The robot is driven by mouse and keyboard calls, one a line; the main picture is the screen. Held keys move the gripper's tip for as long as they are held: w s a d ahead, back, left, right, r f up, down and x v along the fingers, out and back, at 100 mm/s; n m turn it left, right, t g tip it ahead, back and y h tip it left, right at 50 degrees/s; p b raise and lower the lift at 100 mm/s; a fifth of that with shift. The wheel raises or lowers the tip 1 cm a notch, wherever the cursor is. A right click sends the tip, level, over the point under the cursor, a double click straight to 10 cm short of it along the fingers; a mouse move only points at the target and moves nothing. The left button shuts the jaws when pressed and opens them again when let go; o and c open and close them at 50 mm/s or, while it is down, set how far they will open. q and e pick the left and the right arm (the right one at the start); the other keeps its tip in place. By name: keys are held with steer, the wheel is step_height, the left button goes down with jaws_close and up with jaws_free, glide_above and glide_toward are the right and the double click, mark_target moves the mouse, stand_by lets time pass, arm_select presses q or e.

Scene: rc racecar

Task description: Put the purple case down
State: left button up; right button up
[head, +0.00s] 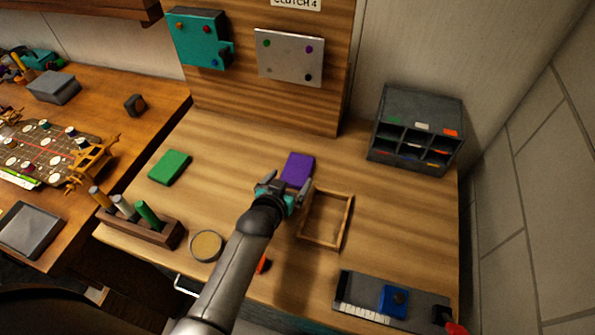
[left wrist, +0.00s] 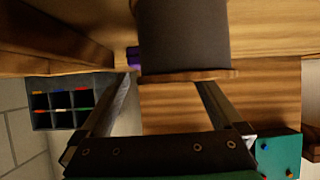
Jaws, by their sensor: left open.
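The purple case (head: 298,168) lies flat on the wooden table in the head view, just beyond and partly behind the fingers of my left gripper (head: 287,183). The fingers are open and apart, with nothing visibly clamped between them. In the left wrist view the two fingers of my left gripper (left wrist: 165,98) are spread wide. A small patch of purple (left wrist: 133,57) shows there near one fingertip. A large dark shape fills the top middle of that view; I cannot tell what it is. My right gripper is not in view.
An empty wooden tray (head: 347,222) sits right of the gripper. A green case (head: 169,167) lies to the left. A grey cubby organizer (head: 417,130) stands at the back right. A marker holder (head: 150,231) and round tin (head: 206,246) are at the front left.

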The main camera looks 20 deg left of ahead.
mark_target(297, 170)
arm_select(q)
steer(key=shift+b+x, duration=0.6)
steer(key=shift+x, duration=2)
steer(key=shift+w+d+r, duration=0.15)
steer(key=c, duration=1.3)
steer(key=shift+r, duration=0.15)
